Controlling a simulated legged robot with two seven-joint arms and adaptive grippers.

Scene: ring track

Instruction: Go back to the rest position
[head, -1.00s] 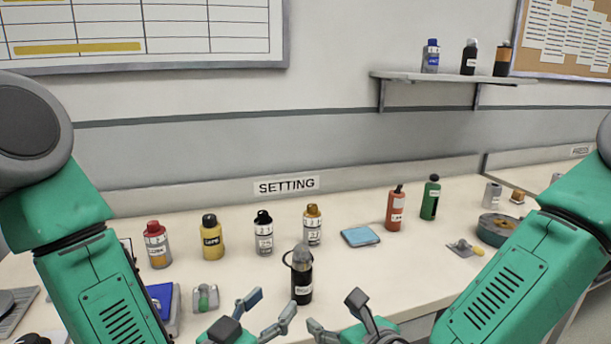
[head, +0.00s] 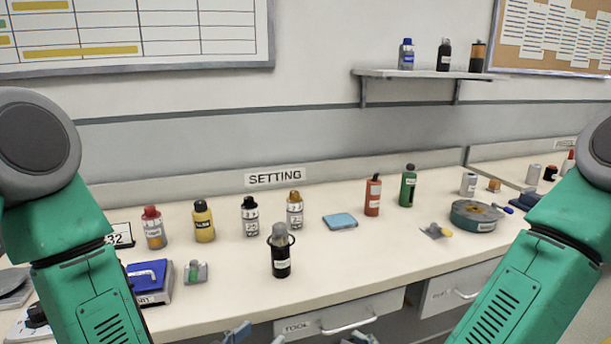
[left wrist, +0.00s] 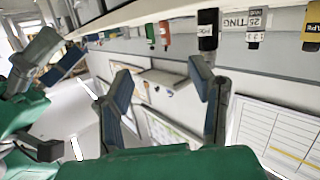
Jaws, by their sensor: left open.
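My left gripper (head: 257,337) shows only by its fingertips at the bottom edge of the head view, in front of the bench. In the left wrist view its two blue-tipped fingers (left wrist: 162,78) are wide apart with nothing between them. My right gripper (head: 360,338) barely shows at the bottom of the head view. At the left of the left wrist view its fingers (left wrist: 72,105) stand apart and hold nothing visible. Both green arms hang down at the sides of the head view, and neither gripper touches anything on the bench.
The bench (head: 345,265) carries several bottles. A black bottle with a ring (head: 281,258) stands nearest its front edge. A blue scale-like box (head: 150,283) is at left, a round tin (head: 474,216) at right. Drawers (head: 340,314) lie under the edge. The shelf (head: 430,74) is high up.

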